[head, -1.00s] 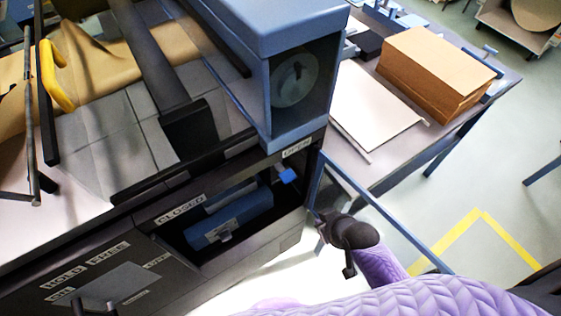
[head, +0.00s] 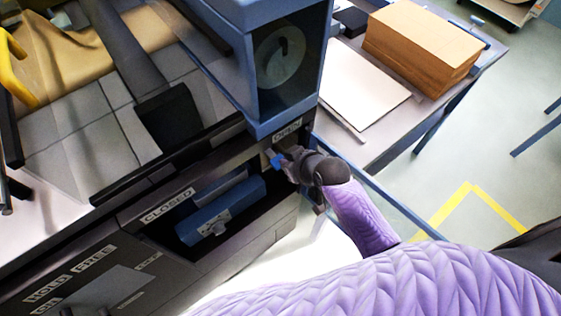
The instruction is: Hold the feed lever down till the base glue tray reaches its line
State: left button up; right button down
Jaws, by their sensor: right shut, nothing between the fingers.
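A small blue tab (head: 277,163) sits in the black machine front, just below the OPEN label (head: 287,130). I cannot tell for sure whether it is the feed lever. My right gripper (head: 271,155) is shut with nothing between its fingers. Its tips are at the blue tab and partly cover it; whether they touch cannot be told. A blue box-like part (head: 228,210) with a small metal catch lies inside the dark opening below; it may be the glue tray. No fill line can be made out. My left gripper is out of view.
A blue housing with a round window (head: 280,55) stands above the opening. A blue-edged open panel (head: 345,170) is beside my right arm. Brown stacked sheets (head: 423,47) lie on the table at right.

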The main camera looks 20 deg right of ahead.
aim_at(275, 159)
jog(key=b+x, duration=0.1)
jog(key=x, duration=0.2)
jog(key=shift+s, duration=0.1)
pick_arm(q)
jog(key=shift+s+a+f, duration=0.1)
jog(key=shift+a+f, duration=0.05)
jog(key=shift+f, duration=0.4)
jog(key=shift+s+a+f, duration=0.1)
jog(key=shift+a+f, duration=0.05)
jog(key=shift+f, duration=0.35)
pick_arm(e)
jog(key=shift+w+a+f, duration=0.1)
jog(key=shift+w+f, duration=0.15)
jog(key=shift+w, duration=0.1)
pick_arm(q)
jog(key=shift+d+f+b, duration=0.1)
jog(key=shift+b, duration=0.2)
pick_arm(e)
jog(key=shift+s+f, duration=0.1)
